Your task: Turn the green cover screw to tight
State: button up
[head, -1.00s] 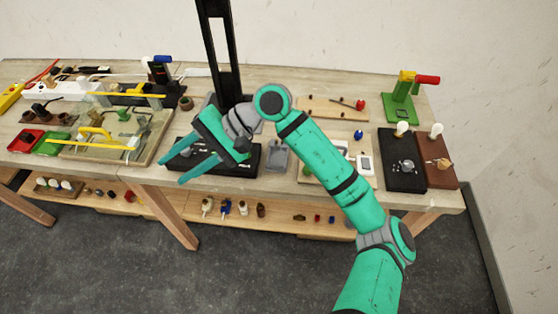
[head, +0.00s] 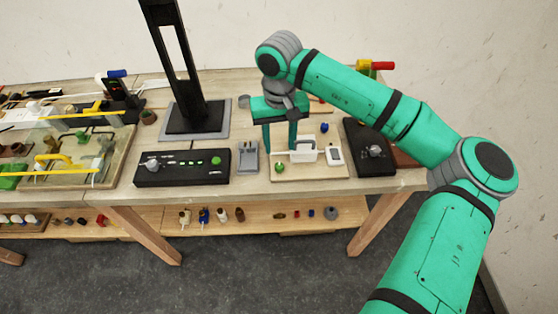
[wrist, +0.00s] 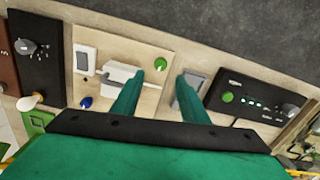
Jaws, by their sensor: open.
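The green cover screw (head: 280,167) is a round green knob on the front left of a light wooden board (head: 313,171), beside a white box (head: 302,151). The screw also shows in the wrist view (wrist: 160,64), just beyond and between the fingertips. My gripper (head: 279,149) is open and empty and points down above the board, behind the screw in the head view. Its two fingers also show in the wrist view (wrist: 160,77), apart from the screw. I cannot tell the exact height of the fingertips. How far the screw is turned does not show.
A grey block (head: 247,157) stands left of the board, then a black control box (head: 182,172) with another green knob (head: 216,160). A white switch (head: 334,155) and a blue knob (head: 325,127) are on the board. A black box (head: 366,150) stands right.

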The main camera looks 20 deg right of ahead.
aim_at(279, 165)
notch_tip(279, 165, down, 9)
jog(key=shift+r, duration=0.1)
dwell(0.3)
grip_shut()
